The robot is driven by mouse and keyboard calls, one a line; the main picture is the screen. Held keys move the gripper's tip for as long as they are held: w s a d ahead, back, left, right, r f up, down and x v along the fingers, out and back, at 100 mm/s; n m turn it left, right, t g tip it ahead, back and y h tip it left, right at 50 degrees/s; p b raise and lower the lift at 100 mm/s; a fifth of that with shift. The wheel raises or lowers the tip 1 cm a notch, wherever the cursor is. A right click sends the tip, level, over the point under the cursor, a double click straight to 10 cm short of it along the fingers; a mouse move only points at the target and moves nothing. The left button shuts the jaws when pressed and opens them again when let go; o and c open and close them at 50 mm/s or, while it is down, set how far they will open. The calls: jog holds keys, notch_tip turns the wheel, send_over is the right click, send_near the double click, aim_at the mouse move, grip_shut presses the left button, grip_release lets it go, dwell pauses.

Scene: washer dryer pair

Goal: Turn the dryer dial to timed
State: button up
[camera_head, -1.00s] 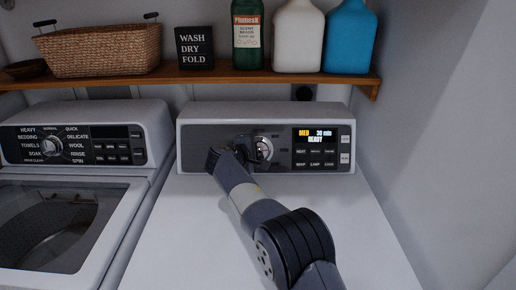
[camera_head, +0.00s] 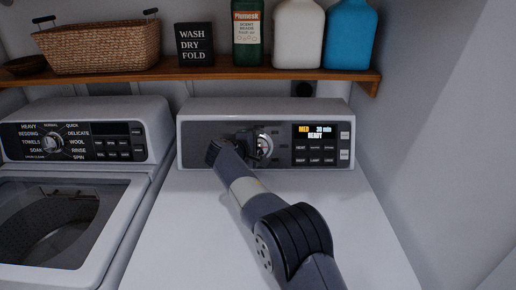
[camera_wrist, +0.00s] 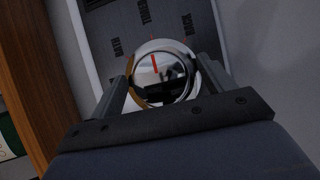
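The dryer dial (camera_head: 264,146) is a round silver knob on the dryer's dark control panel, partly hidden by my gripper in the head view. In the wrist view the dial (camera_wrist: 164,72) shows a red mark near its top and a dark reflection below. My gripper (camera_head: 247,146) is at the dial's left side in the head view. In the wrist view my gripper's fingers (camera_wrist: 163,82) stand apart on either side of the dial; whether they press on it is unclear.
The dryer's display (camera_head: 315,132) reads MED, 30 min, READY, with several buttons below. The washer (camera_head: 100,180) stands at left with its own dial (camera_head: 53,143). A wooden shelf (camera_head: 200,73) above holds a basket, a sign and several bottles. The dryer top (camera_head: 180,225) is otherwise clear.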

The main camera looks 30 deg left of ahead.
jog(key=b+v, duration=0.2)
jog(key=v, duration=0.8)
jog(key=shift+s+r, duration=0.2)
jog(key=shift+s, duration=0.15)
jog(key=p+x, duration=0.2)
jog(key=x, duration=0.8)
jog(key=shift+w, duration=0.1)
jog(key=shift+w+f, duration=0.15)
jog(key=shift+w, duration=0.15)
